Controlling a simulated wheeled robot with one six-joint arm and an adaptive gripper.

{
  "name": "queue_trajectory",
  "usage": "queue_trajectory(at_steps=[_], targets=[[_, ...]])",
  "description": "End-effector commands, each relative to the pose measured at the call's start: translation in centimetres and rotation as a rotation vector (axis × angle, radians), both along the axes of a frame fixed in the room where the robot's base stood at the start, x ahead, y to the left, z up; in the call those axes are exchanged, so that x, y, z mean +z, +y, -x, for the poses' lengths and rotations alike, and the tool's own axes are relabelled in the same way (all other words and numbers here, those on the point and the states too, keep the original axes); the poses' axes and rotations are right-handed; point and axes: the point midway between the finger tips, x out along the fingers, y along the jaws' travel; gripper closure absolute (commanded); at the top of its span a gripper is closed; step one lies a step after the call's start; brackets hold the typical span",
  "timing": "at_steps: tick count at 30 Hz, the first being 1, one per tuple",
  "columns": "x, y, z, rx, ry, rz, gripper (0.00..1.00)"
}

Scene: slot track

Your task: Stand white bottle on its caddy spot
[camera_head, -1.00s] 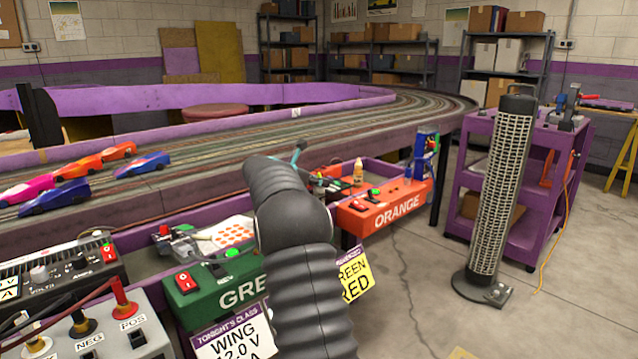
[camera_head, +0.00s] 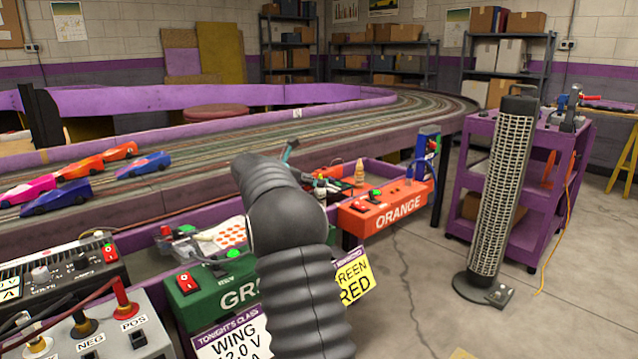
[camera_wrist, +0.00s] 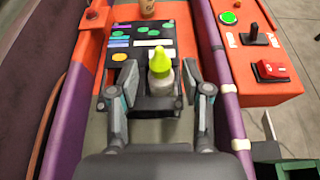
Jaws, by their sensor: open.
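In the wrist view a small bottle (camera_wrist: 161,78) with a whitish body and a lime-yellow nozzle cap stands upright at the near end of a black caddy (camera_wrist: 140,51). My gripper (camera_wrist: 160,88) is open, with one finger on each side of this bottle and visible gaps between. I cannot tell for sure whether the bottle sits in a caddy spot or just in front of it. The caddy has several coloured labels and green and yellow round marks. In the head view my black arm hides most of the gripper and the bottle.
A tan bottle (camera_wrist: 148,8) stands beyond the caddy; it also shows in the head view (camera_head: 359,172). The orange station box (camera_head: 390,208) with switches lies to the right. A purple rail (camera_wrist: 212,75) runs close beside my right finger. The slot track (camera_head: 250,135) lies behind.

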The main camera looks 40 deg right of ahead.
Motion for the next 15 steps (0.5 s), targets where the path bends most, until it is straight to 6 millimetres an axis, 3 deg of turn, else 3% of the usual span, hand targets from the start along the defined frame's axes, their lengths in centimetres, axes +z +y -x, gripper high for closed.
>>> queue_trajectory(at_steps=[6,15], targets=[[1.8,4.3,0.2,0.004,-0.002,0.001,0.52],[3.1,7.5,0.6,0.001,0.0,0.001,0.52]])
